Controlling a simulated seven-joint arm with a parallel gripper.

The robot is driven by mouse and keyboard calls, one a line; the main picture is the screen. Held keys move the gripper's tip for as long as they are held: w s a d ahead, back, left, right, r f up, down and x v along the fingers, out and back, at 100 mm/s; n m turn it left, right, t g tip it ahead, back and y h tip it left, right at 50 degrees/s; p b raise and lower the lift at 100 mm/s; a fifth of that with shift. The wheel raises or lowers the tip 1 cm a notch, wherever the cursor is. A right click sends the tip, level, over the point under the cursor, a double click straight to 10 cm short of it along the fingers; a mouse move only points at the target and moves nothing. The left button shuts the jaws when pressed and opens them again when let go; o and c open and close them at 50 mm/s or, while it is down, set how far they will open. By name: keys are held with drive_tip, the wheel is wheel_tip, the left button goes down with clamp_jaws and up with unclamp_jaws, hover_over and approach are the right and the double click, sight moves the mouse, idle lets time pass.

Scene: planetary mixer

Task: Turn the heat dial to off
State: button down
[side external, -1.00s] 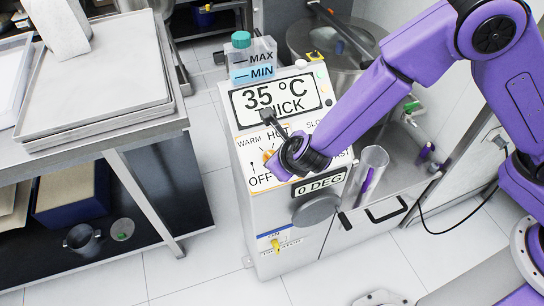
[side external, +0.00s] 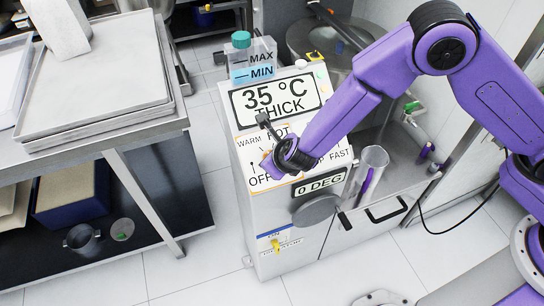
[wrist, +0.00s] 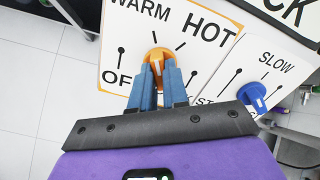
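The heat dial (wrist: 158,56) is an orange knob on the white front panel in the wrist view, among the labels WARM, HOT and OFF. My gripper (wrist: 159,72) reaches it from below in that view. Its two blue fingers stand close together on either side of the dial's raised ridge, with orange showing between the tips, so it looks shut on the dial. The fingers partly hide the dial, and I cannot tell where it points. In the side view my gripper (side external: 268,163) is at the panel just above the OFF label, and the dial is mostly hidden.
A blue speed dial (wrist: 252,97) sits to the right on the panel. Above is a display (side external: 275,100) reading 35 °C THICK, with a bottle (side external: 252,62) of blue liquid behind it. A clear cylinder (side external: 370,175) stands right. A steel table (side external: 100,120) is at left.

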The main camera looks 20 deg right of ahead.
drive_tip(key=shift+n, duration=2.3)
drive_tip(key=shift+n, duration=0.8)
drive_tip(key=n, duration=0.3)
drive_tip(key=n, duration=0.2)
drive_tip(key=shift+n, duration=0.4)
drive_tip(key=c, duration=1)
unclamp_jaws()
